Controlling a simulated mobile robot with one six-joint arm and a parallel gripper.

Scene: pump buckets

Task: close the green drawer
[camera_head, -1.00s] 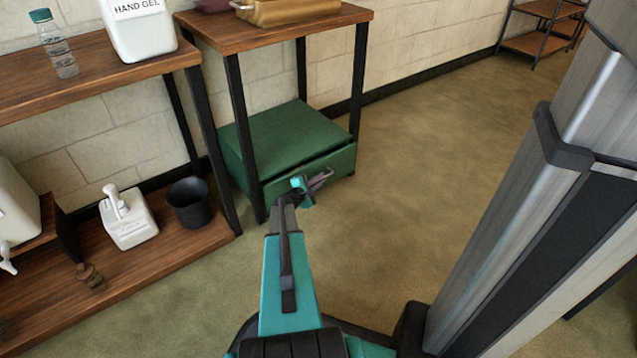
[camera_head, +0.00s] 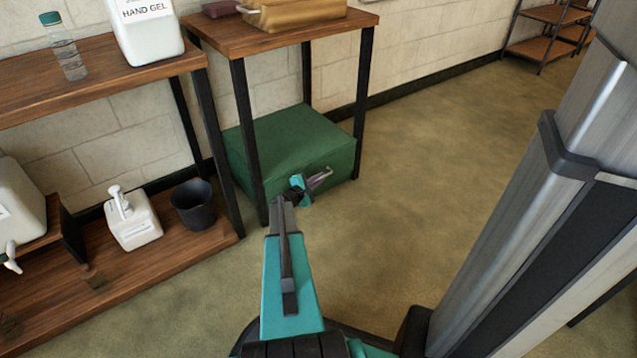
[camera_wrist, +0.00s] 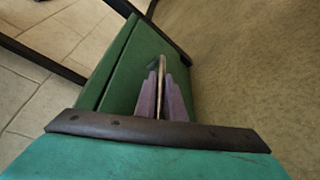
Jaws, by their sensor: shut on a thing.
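The green drawer (camera_head: 343,160) is the front of a low green box unit (camera_head: 285,137) on the floor under a small table. In the head view its front looks flush with the unit. In the wrist view the drawer front (camera_wrist: 132,85) shows a thin dark seam behind it. My gripper (camera_head: 321,178) is at the drawer front, with its purple-grey fingers (camera_wrist: 163,92) shut around the slim handle (camera_wrist: 161,72). The fingers hide most of the handle.
The table (camera_head: 225,35) stands on black legs around the unit, one leg close left of my gripper. A shelf (camera_head: 150,262) at left holds a black bucket (camera_head: 193,207) and a white pump bottle (camera_head: 133,220). The floor to the right is clear.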

